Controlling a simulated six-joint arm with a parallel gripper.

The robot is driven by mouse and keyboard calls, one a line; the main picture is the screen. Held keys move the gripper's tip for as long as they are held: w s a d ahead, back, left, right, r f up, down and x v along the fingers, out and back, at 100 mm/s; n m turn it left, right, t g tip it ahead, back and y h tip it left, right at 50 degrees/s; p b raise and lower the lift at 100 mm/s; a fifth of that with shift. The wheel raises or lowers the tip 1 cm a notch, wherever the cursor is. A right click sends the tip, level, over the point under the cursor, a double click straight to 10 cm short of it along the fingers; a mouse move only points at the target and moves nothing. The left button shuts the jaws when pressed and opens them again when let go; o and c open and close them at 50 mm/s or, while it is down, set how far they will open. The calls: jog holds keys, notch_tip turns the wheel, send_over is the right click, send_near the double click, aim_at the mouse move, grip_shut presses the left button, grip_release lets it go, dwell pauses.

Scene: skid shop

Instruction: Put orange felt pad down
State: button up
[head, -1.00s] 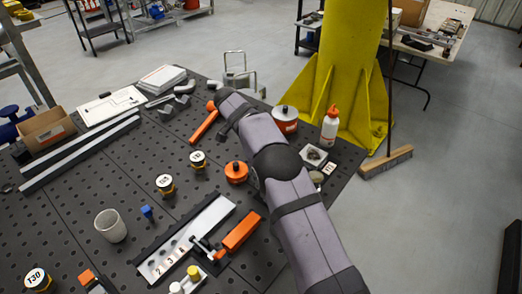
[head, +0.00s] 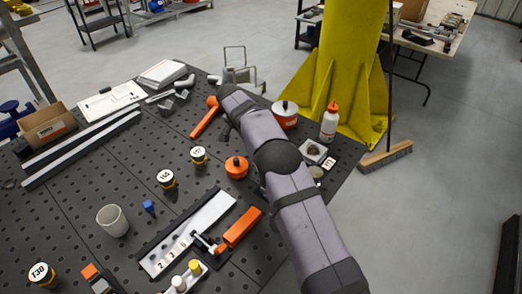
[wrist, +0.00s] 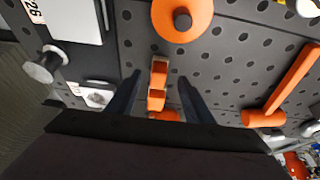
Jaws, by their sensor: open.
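In the wrist view my gripper (wrist: 160,92) is open, its two dark fingers pointing at the perforated table. A small orange piece with pale parts (wrist: 157,82), which may be the felt pad, shows between the fingers. I cannot tell whether it touches either finger or how it rests on the table. In the head view my arm hides this spot and most of the gripper.
An orange round pot (head: 236,167) stands close by; it also shows at the top of the wrist view (wrist: 183,18). An orange-handled hammer (head: 204,120) lies beyond.

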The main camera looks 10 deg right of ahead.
jog(key=shift+w+d+f+p, duration=0.1)
jog(key=shift+d+f+p, duration=0.15)
jog(key=shift+f+p, duration=0.45)
jog(key=shift+p+x, duration=0.85)
jog(key=shift+x, duration=1)
jog(key=shift+c, duration=0.4)
jog(key=shift+a, duration=0.1)
grip_shut()
jog(key=shift+r, duration=0.1)
jog(key=shift+r+b, duration=0.5)
jog(key=shift+r, duration=0.05)
notch_tip(320, 180, up, 9)
jog(key=shift+f+b, duration=0.1)
jog(key=shift+b, duration=0.9)
